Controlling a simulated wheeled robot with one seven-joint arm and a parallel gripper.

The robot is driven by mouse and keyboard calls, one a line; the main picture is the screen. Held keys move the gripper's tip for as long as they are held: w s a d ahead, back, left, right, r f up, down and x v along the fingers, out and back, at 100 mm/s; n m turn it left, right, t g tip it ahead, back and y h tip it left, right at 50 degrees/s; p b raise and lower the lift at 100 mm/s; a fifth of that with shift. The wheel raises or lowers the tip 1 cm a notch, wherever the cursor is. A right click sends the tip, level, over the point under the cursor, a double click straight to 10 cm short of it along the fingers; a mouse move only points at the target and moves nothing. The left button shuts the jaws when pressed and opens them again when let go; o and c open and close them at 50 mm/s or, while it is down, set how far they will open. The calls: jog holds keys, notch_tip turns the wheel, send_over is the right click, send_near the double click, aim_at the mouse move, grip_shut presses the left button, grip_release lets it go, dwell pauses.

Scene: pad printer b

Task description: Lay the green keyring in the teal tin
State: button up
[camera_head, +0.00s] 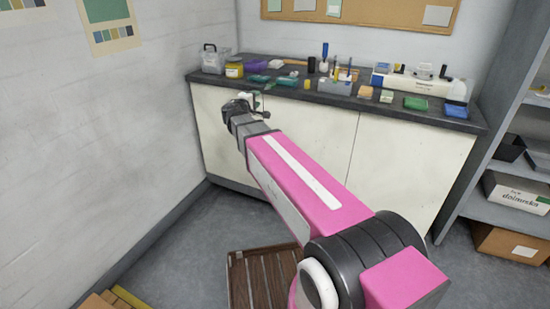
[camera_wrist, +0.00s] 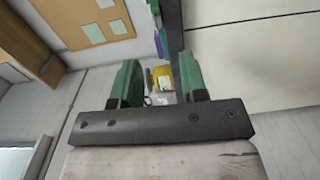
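My gripper (camera_head: 246,101) is in front of the counter's left part in the head view, near the height of its top edge. In the wrist view its two green fingers (camera_wrist: 158,66) stand apart with nothing held between them. Two small teal things lie on the counter behind it, one on the left (camera_head: 259,78) and one on the right (camera_head: 287,80). They are too small for me to tell which is the teal tin. I cannot make out the green keyring in either view.
The dark countertop (camera_head: 337,97) is crowded. A clear box (camera_head: 214,61) and a yellow jar (camera_head: 234,69) stand at its left end, the jar also showing between my fingers (camera_wrist: 162,78). A green tray (camera_head: 415,103) lies towards the right. A wooden crate (camera_head: 255,280) is on the floor.

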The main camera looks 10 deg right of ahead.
jog(key=s+d+f+m+g+y, duration=0.1)
jog(key=s+d+f+m+g, duration=0.5)
jog(key=f, duration=0.5)
jog(key=s+f+m+g+y, duration=0.4)
jog(key=s+f+g+y, duration=0.4)
jog(key=s+f, duration=1)
jog(key=s+y, duration=0.1)
jog(key=s, duration=0.2)
jog(key=shift+s+d+m+y, duration=0.15)
jog(key=shift+d+m+y, duration=0.15)
jog(key=shift+y, duration=0.1)
jog(key=shift+c, duration=0.4)
